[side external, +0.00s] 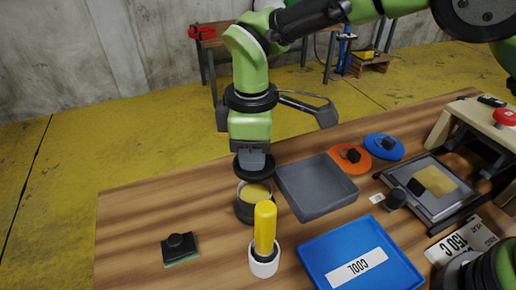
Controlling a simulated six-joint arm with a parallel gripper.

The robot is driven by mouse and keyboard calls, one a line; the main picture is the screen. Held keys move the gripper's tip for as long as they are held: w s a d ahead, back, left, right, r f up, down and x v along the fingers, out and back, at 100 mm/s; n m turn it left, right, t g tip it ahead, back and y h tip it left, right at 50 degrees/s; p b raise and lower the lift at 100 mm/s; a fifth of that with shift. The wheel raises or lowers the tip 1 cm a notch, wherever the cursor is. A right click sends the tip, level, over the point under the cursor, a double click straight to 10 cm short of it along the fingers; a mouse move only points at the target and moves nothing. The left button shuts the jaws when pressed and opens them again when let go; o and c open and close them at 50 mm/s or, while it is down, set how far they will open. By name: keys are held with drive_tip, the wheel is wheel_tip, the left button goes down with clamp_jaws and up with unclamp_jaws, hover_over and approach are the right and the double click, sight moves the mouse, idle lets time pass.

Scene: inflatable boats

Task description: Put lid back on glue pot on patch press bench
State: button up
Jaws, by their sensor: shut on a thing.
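The glue pot (252,213) stands upright on the bench (130,222), a dark round pot with yellow glue showing in its open top. My gripper (254,155) points down just above and slightly behind the pot in the side external view. It is shut on the dark round lid (254,170), whose top the fingers partly hide. The lid hangs over the pot's far rim, apparently apart from it; the exact gap is hard to judge.
A yellow-handled tool (265,225) in a white cup (263,266) stands close in front of the pot. A grey tray (316,187) is right beside it. A blue COOL tray (345,275), orange disc (346,162), blue disc (384,150) and press (432,212) lie right. A black-handled block (180,247) sits left.

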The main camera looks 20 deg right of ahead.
drive_tip(key=shift+f, duration=2.8)
drive_tip(key=shift+f, duration=0.15)
drive_tip(key=o, duration=1.4)
drive_tip(key=shift+o, duration=0.2)
drive_tip(key=shift+r, duration=3.5)
clamp_jaws()
